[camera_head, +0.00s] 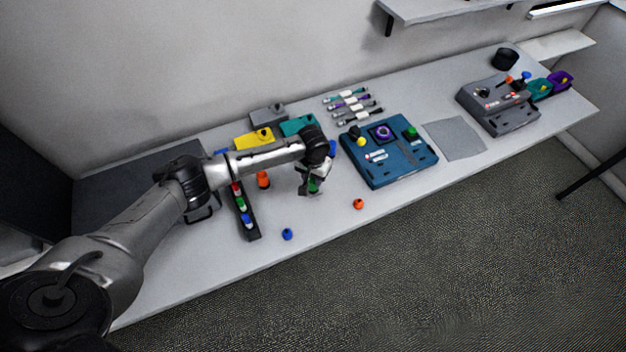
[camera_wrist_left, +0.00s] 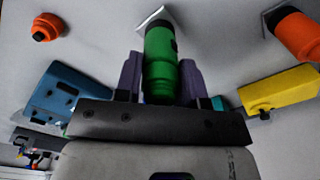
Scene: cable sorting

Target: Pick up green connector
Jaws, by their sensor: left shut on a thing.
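The green connector (camera_wrist_left: 161,62) is a green cylinder with a dark end, between the two purple fingers of my left gripper (camera_wrist_left: 160,75) in the left wrist view. The left gripper is shut on it. In the head view my left gripper (camera_head: 313,187) is over the middle of the table, left of the blue panel box, and a bit of the green connector (camera_head: 313,185) shows between its fingers. Whether the connector touches the table cannot be told. My right gripper is in neither view.
A dark rack (camera_head: 244,216) with several coloured connectors stands left of the gripper. Loose connectors are near: orange (camera_head: 263,180), orange (camera_head: 358,204) and blue (camera_head: 287,234). The blue panel box (camera_head: 385,168) stands right; yellow (camera_head: 253,140) and teal (camera_head: 297,125) boxes stand behind.

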